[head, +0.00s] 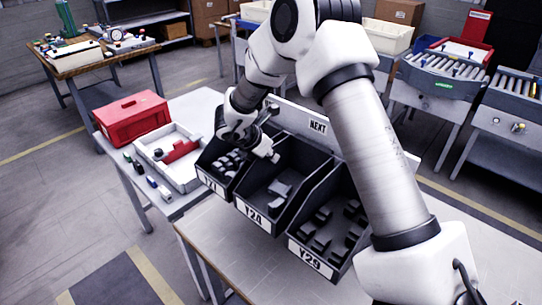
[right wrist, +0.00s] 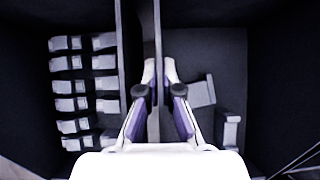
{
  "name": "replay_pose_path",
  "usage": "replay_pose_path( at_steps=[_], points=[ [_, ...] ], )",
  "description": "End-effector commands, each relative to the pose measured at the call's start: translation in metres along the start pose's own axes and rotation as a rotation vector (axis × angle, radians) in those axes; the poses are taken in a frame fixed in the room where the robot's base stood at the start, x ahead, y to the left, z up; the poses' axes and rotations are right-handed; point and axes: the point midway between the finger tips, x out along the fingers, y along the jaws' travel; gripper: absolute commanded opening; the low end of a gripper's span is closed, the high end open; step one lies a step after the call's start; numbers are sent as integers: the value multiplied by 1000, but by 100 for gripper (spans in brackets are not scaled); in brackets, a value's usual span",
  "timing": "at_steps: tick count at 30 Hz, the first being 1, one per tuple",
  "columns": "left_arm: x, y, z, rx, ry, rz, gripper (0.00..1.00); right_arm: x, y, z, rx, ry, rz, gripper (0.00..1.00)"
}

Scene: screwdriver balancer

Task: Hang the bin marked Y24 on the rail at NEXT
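The dark bin marked Y24 (head: 253,214) stands on the table between two other bins and holds a few grey blocks. My right gripper (head: 274,156) reaches down at its left side wall. In the right wrist view, my right gripper (right wrist: 160,78) has one finger on each side of that thin wall, closed in on it. Its left finger is in the narrow gap beside the left bin, its right finger inside Y24. The NEXT label (head: 318,127) is on a pale strip behind the bins; my right arm hides part of this strip. My left gripper is not in view.
The left bin (head: 208,184), its mark partly readable, and the bin marked Y29 (head: 310,258) stand close on either side, both with grey blocks. A white tray (head: 190,183) and a red toolbox (head: 132,120) are to the left. The table front (head: 215,235) is bare.

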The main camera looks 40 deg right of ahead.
Motion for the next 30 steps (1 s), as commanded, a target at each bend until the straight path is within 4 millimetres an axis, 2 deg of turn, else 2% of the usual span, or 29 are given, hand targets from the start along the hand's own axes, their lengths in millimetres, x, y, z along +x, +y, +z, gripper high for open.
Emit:
replay_pose_path(
  at_steps=[8, 11, 12, 20, 23, 26, 30],
  points=[
    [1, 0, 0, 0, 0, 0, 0, 0, 0, 0, 0, 0, 0, 0],
    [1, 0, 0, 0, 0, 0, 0, 0, 0, 0, 0, 0, 0, 32],
    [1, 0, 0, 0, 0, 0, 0, 0, 0, 0, 0, 0, 0, 35],
    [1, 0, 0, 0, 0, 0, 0, 0, 0, 0, 0, 0, 0, 35],
    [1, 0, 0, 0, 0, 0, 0, -5, 1, 0, 0, -1, 2, 35],
    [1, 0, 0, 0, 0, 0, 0, -21, 1, 0, -1, -3, 4, 35],
    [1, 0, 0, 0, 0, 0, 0, -56, 1, 0, 0, -4, 4, 35]
  ],
)
